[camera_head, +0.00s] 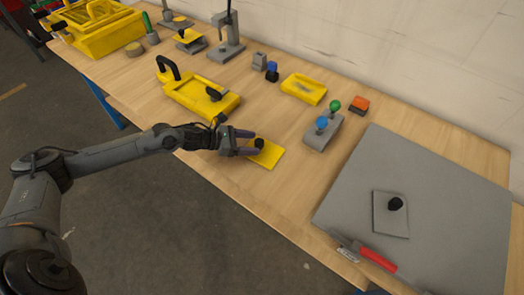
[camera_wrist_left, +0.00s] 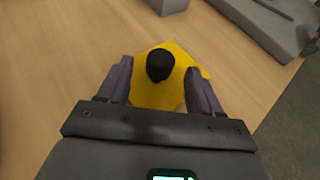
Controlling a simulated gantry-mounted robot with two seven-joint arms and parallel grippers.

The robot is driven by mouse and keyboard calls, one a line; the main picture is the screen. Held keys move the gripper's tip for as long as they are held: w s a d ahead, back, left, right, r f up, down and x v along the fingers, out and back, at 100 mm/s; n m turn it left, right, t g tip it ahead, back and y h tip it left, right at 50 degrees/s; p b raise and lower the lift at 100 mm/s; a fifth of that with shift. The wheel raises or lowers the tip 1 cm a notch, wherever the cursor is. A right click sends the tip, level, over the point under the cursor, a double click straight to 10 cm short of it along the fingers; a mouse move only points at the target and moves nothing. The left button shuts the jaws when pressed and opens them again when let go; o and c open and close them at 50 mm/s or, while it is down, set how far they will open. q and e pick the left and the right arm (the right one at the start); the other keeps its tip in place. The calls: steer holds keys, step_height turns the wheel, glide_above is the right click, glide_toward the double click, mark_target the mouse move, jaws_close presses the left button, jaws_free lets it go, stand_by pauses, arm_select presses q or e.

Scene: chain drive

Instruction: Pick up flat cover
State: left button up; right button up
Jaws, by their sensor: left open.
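The flat cover (camera_head: 268,156) is a thin yellow plate with a black knob, lying on the wooden table near its front edge. In the left wrist view the cover (camera_wrist_left: 184,62) lies ahead of the fingers, with its knob (camera_wrist_left: 160,65) near the middle. My left gripper (camera_head: 252,147) is open, its two fingers on either side of the cover's knob. In the wrist view the left gripper (camera_wrist_left: 160,85) shows a wide gap between the fingers, with neither touching the knob. My right gripper is not in view.
A large grey plate (camera_head: 440,190) with a small black-knobbed plate (camera_head: 389,222) lies to the right. A red-handled tool (camera_head: 378,260) lies at its front edge. A grey block with blue and green knobs (camera_head: 318,138) and a yellow frame (camera_head: 190,96) stand behind. Bare wood surrounds the cover.

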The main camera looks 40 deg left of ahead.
arm_select(q)
steer(key=shift+x, duration=1)
steer(key=shift+c, duration=0.5)
jaws_close()
steer(key=shift+r, duration=0.1)
